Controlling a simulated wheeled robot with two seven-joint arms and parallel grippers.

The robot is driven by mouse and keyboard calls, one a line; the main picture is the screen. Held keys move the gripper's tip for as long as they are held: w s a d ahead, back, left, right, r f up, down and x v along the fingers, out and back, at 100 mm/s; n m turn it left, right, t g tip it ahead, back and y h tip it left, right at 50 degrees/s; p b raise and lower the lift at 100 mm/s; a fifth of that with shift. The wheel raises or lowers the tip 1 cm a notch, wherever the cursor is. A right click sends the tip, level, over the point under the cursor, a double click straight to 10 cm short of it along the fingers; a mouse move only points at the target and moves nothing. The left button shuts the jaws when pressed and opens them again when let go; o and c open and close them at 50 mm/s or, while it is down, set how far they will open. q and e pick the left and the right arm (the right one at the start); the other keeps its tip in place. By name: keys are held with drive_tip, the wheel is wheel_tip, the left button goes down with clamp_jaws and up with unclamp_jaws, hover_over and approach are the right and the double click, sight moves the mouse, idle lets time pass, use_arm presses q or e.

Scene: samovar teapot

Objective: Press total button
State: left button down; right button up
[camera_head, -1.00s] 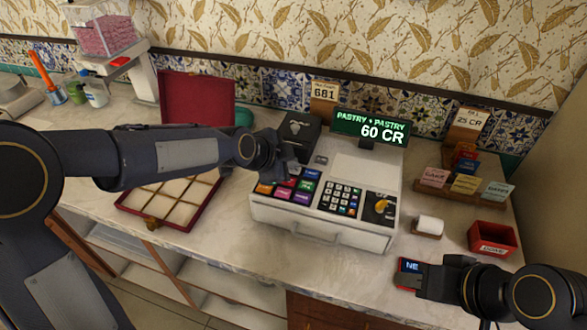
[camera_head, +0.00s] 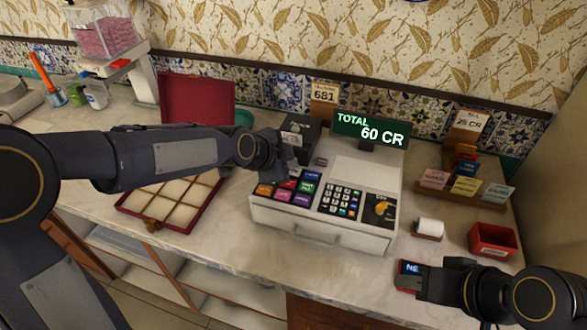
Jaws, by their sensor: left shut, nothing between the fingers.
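The white cash register (camera_head: 322,230) stands on the counter, its green display (camera_head: 370,130) reading "TOTAL 60 CR". It has several coloured buttons (camera_head: 287,188) at left, a number keypad (camera_head: 340,200) and a yellow key knob (camera_head: 381,208). My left gripper (camera_head: 291,166) is shut and empty, over the back of the coloured buttons and hiding part of them. I cannot tell whether it touches one. My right gripper (camera_head: 425,281) is at the counter's front right, shut on a small dark card (camera_head: 410,268) with "NE" visible on it.
An open red box (camera_head: 205,208) with compartments lies left of the register. A red bin (camera_head: 492,240), a paper roll (camera_head: 430,227) and a rack of coloured cards (camera_head: 464,186) stand at right. A scale and jars are at the far left.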

use_arm(q)
drive_tip(key=shift+r, duration=0.3)
drive_tip(key=shift+r+p, duration=1.6)
drive_tip(key=shift+r, duration=0.9)
drive_tip(key=s+a+r+n+y, duration=0.2)
drive_tip(key=s+a+r+n, duration=0.1)
drive_tip(key=s+a+n, duration=0.8)
drive_tip(key=s+a+f+n, duration=0.2)
drive_tip(key=s+a+n, duration=0.2)
drive_tip(key=s, duration=0.5)
drive_tip(key=s+a+f+n+g, duration=0.1)
drive_tip(key=s+a+f+n, duration=0.2)
drive_tip(key=s, duration=0.6)
drive_tip(key=shift+a+n, duration=0.6)
drive_tip(key=shift+a, duration=0.25)
